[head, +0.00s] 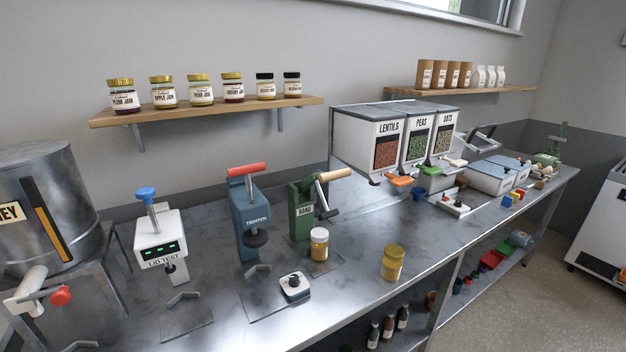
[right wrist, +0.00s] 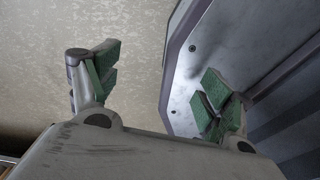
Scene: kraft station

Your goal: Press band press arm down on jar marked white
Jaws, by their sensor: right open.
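The green band press (head: 300,212), labelled BAND, stands on the steel counter near the middle of the head view. Its arm, with a pale wooden handle (head: 335,174), is raised and points to the right. A second amber jar (head: 392,263) stands apart to the right, with no white label showing. My right gripper (right wrist: 162,82) is open and empty in its wrist view, with green pads spread apart. Neither gripper shows in the head view.
A blue TIGHTEN press (head: 247,215) and a white LID TEST device (head: 161,240) stand left of the band press. A small white block with a black knob (head: 294,287) sits in front. Dispensers (head: 366,135) stand behind to the right. Bare counter (head: 350,285) lies between the jars.

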